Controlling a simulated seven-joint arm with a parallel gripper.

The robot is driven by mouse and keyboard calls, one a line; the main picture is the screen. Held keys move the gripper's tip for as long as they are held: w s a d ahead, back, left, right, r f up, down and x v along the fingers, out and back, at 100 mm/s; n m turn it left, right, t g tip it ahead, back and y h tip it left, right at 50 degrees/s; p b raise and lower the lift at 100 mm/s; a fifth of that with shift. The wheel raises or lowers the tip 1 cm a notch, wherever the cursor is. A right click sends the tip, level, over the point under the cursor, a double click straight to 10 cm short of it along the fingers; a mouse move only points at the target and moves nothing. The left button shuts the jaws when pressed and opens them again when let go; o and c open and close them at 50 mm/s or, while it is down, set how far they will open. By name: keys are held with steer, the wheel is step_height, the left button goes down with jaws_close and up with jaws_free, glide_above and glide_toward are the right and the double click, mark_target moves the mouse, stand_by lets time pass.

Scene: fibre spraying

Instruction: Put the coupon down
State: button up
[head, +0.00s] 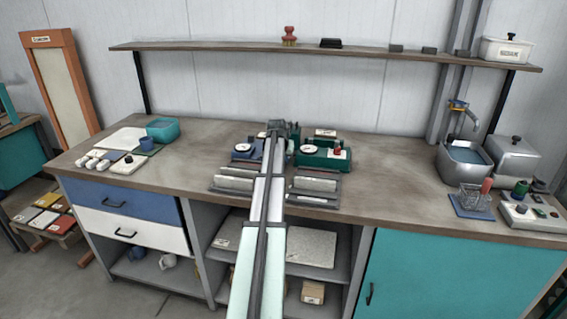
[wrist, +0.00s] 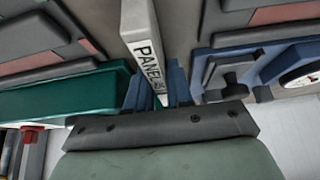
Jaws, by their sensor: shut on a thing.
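The coupon (wrist: 140,35) is a long pale bar with dark print that starts with "PANEL" on its side. My gripper (wrist: 155,90) is shut on it, with a blue finger on each side in the wrist view. The bar runs from the fingers to the top edge of that view. A green device (wrist: 60,105) is at left there and a blue device (wrist: 275,60) with a dial is at right. I cannot tell whether the coupon touches anything below. In the head view my gripper (head: 278,128) is over the bench between these devices, and my arm hides the coupon.
Grey slotted racks (head: 313,190) lie in front of the devices on both sides of my arm. A white tray (head: 120,137) and teal tub (head: 163,129) stand at left. A sink (head: 466,165), wire basket (head: 474,196) and switch box (head: 530,215) stand at right.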

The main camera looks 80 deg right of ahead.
jaws_close()
steer(key=shift+r, duration=0.1)
